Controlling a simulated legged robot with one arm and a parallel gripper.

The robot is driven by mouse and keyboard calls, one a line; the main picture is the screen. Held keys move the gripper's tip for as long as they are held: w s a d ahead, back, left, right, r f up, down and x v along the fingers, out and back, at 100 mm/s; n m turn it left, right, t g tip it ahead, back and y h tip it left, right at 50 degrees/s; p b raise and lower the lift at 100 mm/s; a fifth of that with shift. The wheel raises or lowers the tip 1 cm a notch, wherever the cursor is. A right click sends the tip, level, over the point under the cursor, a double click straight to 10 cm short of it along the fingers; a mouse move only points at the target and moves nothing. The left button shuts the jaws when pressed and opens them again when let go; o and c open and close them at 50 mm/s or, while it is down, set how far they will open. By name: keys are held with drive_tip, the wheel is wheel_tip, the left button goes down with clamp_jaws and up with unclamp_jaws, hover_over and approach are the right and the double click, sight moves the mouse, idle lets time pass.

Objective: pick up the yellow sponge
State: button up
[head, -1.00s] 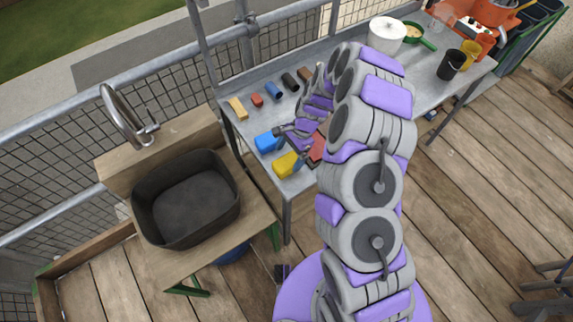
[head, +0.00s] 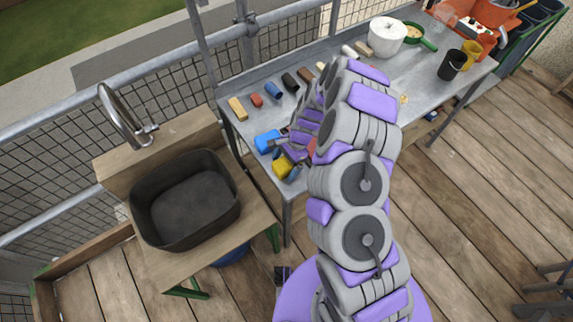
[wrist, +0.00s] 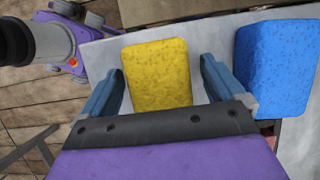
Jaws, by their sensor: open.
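The yellow sponge (wrist: 158,75) lies on the grey metal table, and in the wrist view it shows between the two fingers of my gripper (wrist: 160,88). The fingers are apart, with a gap visible on each side of the sponge. In the head view the yellow sponge (head: 282,167) is near the table's front left corner, partly covered by my gripper (head: 284,156). I cannot tell the exact height of the fingers over the table. A blue sponge (wrist: 275,68) lies to the right of the yellow one in the wrist view, outside the fingers; the head view shows it too (head: 266,142).
Several small coloured blocks line the table's back left edge, including a tan one (head: 237,108). A dark sink basin (head: 184,200) stands left of the table. A white pot (head: 387,36) and black cup (head: 451,64) stand farther right.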

sight(283, 167)
drive_tip(key=shift+f, duration=0.15)
drive_tip(key=shift+c, duration=0.4)
drive_tip(key=c, duration=1)
drive_tip(key=shift+c, duration=0.2)
drive_tip(key=shift+r, duration=0.5)
drive_tip(key=r, duration=0.1)
drive_tip(key=s+r+p, duration=0.1)
drive_tip(key=r, duration=0.1)
drive_tip(key=shift+d+r, duration=0.15)
drive_tip(key=shift+r, duration=0.05)
drive_tip(key=s+d+r+p, duration=0.1)
drive_tip(key=s+d, duration=0.3)
drive_tip(key=s, duration=1)
drive_tip(key=shift+s+d+p, duration=0.15)
drive_tip(key=shift+s+p, duration=0.05)
drive_tip(key=shift+p, duration=0.15)
